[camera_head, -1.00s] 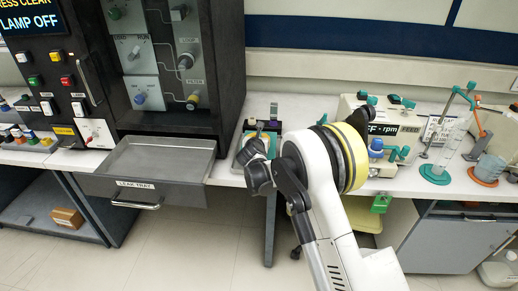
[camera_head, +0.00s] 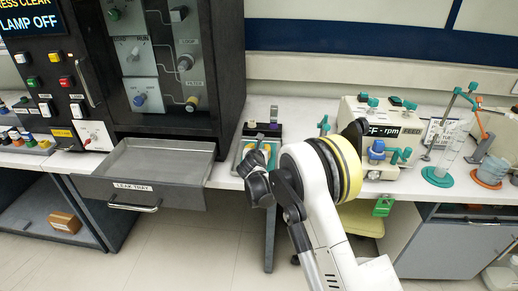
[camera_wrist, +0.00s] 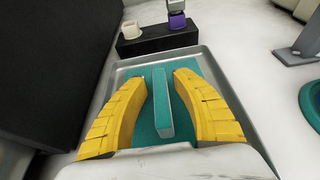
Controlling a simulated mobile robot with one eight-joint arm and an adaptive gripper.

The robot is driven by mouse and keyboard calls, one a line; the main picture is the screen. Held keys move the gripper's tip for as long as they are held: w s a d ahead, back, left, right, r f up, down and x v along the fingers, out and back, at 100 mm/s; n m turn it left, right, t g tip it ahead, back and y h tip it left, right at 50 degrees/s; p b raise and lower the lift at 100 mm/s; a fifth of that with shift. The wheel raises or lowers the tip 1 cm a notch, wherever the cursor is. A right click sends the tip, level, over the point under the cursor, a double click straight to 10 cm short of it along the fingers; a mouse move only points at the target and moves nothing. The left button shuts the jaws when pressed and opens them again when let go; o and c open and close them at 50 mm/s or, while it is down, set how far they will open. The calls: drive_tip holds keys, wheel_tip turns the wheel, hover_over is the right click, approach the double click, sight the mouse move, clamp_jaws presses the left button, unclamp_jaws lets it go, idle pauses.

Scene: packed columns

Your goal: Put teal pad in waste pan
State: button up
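In the wrist view a teal pad (camera_wrist: 187,84) lies flat in a shallow grey tray (camera_wrist: 215,68). A narrow raised teal bar (camera_wrist: 162,105) stands on it; I cannot tell whether it is part of the pad. My gripper (camera_wrist: 160,85) is open, its yellow fingers on either side of the bar with gaps. In the head view this tray (camera_head: 239,160) sits on the bench, partly hidden by my wrist. No pan is labelled as waste; an open grey pan labelled LEAK TRAY (camera_head: 158,160) sticks out of the black cabinet to the left.
A black holder (camera_wrist: 158,39) with a white cup and a purple item stands behind the tray. The black cabinet (camera_head: 170,60) rises close on the left. An rpm machine (camera_head: 385,130) and a teal-based stand (camera_head: 437,176) are to the right.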

drive_tip(key=shift+s+r, duration=0.1)
drive_tip(key=shift+r, duration=0.1)
drive_tip(key=p+v, duration=0.4)
drive_tip(key=v, duration=0.7)
drive_tip(key=shift+s+r+p, duration=0.2)
drive_tip(key=shift+s+p, duration=0.15)
drive_tip(key=shift+p, duration=0.05)
drive_tip(key=s+d+r+m+g+h, duration=0.1)
drive_tip(key=s+d+r+m+g, duration=0.1)
drive_tip(key=s+d+r+m, duration=0.5)
drive_tip(key=s+d+r+m+g, duration=0.1)
drive_tip(key=s+d+r+m, duration=0.4)
drive_tip(key=d+r+m, duration=0.45)
drive_tip(key=s+d+m+g, duration=0.1)
drive_tip(key=s+d+m, duration=0.3)
drive_tip(key=s+m, duration=0.5)
drive_tip(key=s+d+m+g+y, duration=0.1)
drive_tip(key=s+d+m, duration=0.3)
drive_tip(key=s+m, duration=0.6)
drive_tip(key=s+g, duration=0.1)
drive_tip(key=s, duration=0.7)
drive_tip(key=shift+s+d+f+g, duration=0.15)
drive_tip(key=shift+s+d+g, duration=0.15)
drive_tip(key=shift+d, duration=0.05)
